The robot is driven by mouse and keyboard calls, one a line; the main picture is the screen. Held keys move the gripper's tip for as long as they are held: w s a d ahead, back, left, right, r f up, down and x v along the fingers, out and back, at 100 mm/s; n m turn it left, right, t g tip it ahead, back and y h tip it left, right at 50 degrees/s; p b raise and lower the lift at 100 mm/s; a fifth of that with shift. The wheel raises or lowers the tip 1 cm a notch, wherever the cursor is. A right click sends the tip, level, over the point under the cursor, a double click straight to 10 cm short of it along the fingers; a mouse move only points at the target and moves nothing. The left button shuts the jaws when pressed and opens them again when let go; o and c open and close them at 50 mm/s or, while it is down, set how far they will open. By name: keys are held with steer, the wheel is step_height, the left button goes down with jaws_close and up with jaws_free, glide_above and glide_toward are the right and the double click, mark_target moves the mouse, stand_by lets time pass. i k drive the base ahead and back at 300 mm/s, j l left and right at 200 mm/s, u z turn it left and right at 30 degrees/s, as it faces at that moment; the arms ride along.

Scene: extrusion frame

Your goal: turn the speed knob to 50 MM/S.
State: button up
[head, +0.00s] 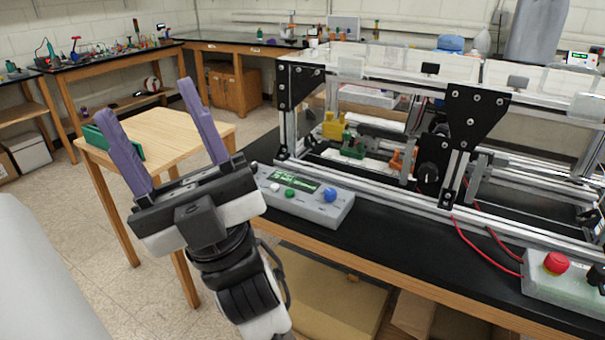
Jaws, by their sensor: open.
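A grey control box (335,213) lies on the front edge of the black bench. It carries a dark display (292,179) with green text too small to read, a white button (275,187), a green button (290,193) and a blue round knob (330,195) at its right end. The knob's setting cannot be read. My gripper (145,112) has two purple fingers spread wide apart and pointing up. It is open and empty, to the left of the control box and apart from it. My gripper's body hides the box's left end.
An aluminium extrusion frame (370,196) with black plates stands behind the box. A red stop button (556,263) sits on another box at the right, with red wires nearby. A wooden table (168,130) with a green object stands behind my gripper.

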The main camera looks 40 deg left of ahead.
mark_target(253, 165)
steer(key=u, duration=1.1)
